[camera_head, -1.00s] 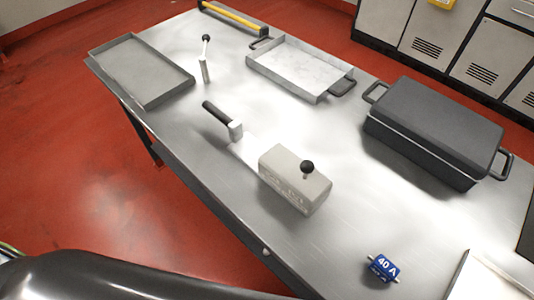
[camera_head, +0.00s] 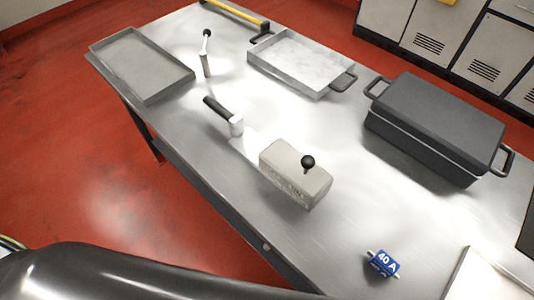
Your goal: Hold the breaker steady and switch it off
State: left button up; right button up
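The breaker (camera_head: 293,178) looks to be the pale grey block near the table's front edge. A short lever with a black ball knob (camera_head: 308,161) stands up from its top. A black-handled piece with a pale metal end (camera_head: 224,115) lies beside it to the upper left; I cannot tell whether the two are joined. Neither gripper is in view. A dark, glossy rounded shape fills the lower left, and no fingers show on it.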

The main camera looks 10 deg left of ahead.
aim_at(308, 162)
jog(key=j+z, duration=0.35)
jog(key=j, duration=0.3)
jog(key=j+z, duration=0.4)
jog(key=j, duration=0.3)
jog(key=k+j+z, duration=0.1)
jog(key=j+z, duration=0.25)
jog(key=j, duration=0.3)
